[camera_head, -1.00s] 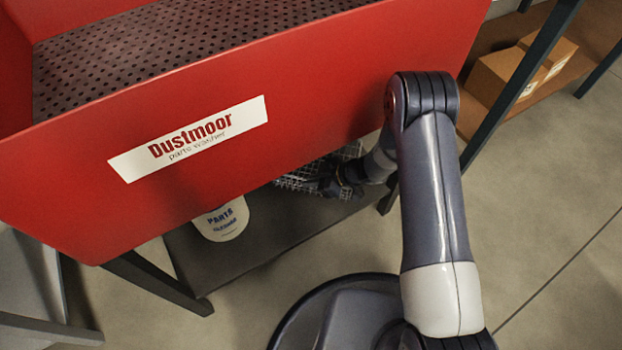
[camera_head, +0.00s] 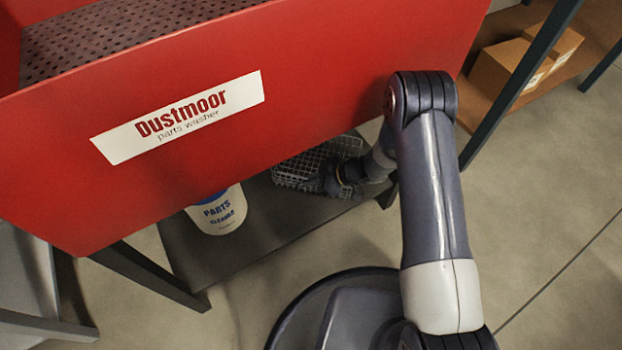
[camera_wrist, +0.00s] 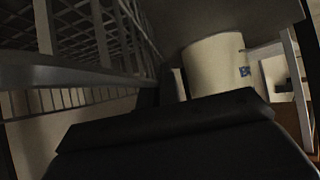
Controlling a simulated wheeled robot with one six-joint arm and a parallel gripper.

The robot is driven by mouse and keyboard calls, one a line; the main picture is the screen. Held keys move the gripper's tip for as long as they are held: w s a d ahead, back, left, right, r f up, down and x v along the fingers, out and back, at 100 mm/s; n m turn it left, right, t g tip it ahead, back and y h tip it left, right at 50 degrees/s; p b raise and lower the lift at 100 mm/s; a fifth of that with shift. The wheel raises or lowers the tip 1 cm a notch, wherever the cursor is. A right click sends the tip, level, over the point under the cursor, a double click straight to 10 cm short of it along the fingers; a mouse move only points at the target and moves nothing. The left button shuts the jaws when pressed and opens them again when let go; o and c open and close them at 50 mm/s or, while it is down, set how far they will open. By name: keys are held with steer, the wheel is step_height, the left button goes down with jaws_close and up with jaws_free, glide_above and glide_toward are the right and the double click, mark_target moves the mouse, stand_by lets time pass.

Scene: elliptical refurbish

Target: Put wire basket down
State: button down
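The wire basket (camera_head: 318,156), a grey mesh, is under the red parts washer, above or on its dark lower shelf. The washer's front edge hides part of it. My gripper (camera_head: 333,182) is at the basket's near side, fingers against its wall. In the wrist view the basket's mesh and rim (camera_wrist: 85,72) fill the upper left and run to the dark fingers (camera_wrist: 160,92), which appear closed on it. The fingertips are partly hidden. I cannot tell whether the basket's bottom touches the shelf.
The red parts washer (camera_head: 320,80) overhangs the dark lower shelf (camera_head: 265,225). A white bucket (camera_head: 220,212) stands on that shelf left of the basket; it also shows in the wrist view (camera_wrist: 215,65). Cardboard boxes (camera_head: 505,70) sit on a rack at right.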

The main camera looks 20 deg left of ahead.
steer(key=shift+f, duration=0.4)
steer(key=c, duration=1.6)
jaws_free()
steer(key=shift+o, duration=0.2)
steer(key=p+v, duration=0.4)
steer(key=v, duration=0.6)
steer(key=shift+r, duration=0.1)
steer(key=shift+d+r, duration=0.1)
steer(key=shift+d, duration=0.25)
